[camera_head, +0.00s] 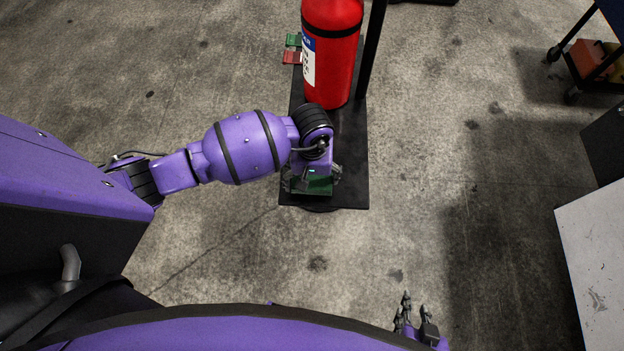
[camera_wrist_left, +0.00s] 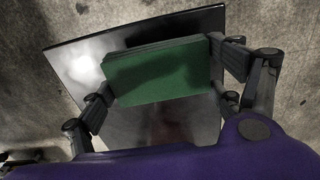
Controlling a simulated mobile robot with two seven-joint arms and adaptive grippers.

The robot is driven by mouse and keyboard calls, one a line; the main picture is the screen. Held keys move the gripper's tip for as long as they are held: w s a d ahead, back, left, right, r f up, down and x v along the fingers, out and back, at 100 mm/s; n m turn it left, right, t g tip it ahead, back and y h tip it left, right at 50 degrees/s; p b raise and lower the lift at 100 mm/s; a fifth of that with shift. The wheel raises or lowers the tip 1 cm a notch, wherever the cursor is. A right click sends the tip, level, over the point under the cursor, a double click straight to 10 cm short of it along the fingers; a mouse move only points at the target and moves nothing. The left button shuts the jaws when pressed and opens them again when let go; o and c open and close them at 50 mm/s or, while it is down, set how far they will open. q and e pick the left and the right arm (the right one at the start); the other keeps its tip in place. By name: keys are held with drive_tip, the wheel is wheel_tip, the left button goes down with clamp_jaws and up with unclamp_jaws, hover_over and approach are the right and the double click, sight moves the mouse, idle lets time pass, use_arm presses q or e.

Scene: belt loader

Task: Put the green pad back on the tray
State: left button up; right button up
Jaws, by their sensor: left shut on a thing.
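The green pad (camera_wrist_left: 158,72) is a flat dark green block between the fingers of my left gripper (camera_wrist_left: 162,84), which is shut on it. In the head view the green pad (camera_head: 314,186) shows only partly beneath my left gripper (camera_head: 313,181) and wrist. It is over the near end of a black plate, the tray (camera_head: 347,155). I cannot tell whether the pad touches the tray or is held just above it. My right gripper (camera_head: 415,304) is at the bottom of the head view, away from the tray, with its fingertips apart and nothing between them.
A red fire extinguisher (camera_head: 334,55) stands on the far part of the tray, beside a black post (camera_head: 372,45). A small green piece (camera_head: 293,40) and a red piece (camera_head: 291,57) show at its left. A light-topped surface (camera_head: 597,255) is at right. The floor between is clear.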

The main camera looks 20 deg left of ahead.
use_arm(q)
wheel_tip(320, 180, down, 2)
drive_tip(key=shift+s+f, duration=0.1)
use_arm(e)
drive_tip(key=shift+s+d+f, duration=0.1)
drive_tip(key=shift+s+f, duration=0.1)
drive_tip(key=shift+s, duration=0.2)
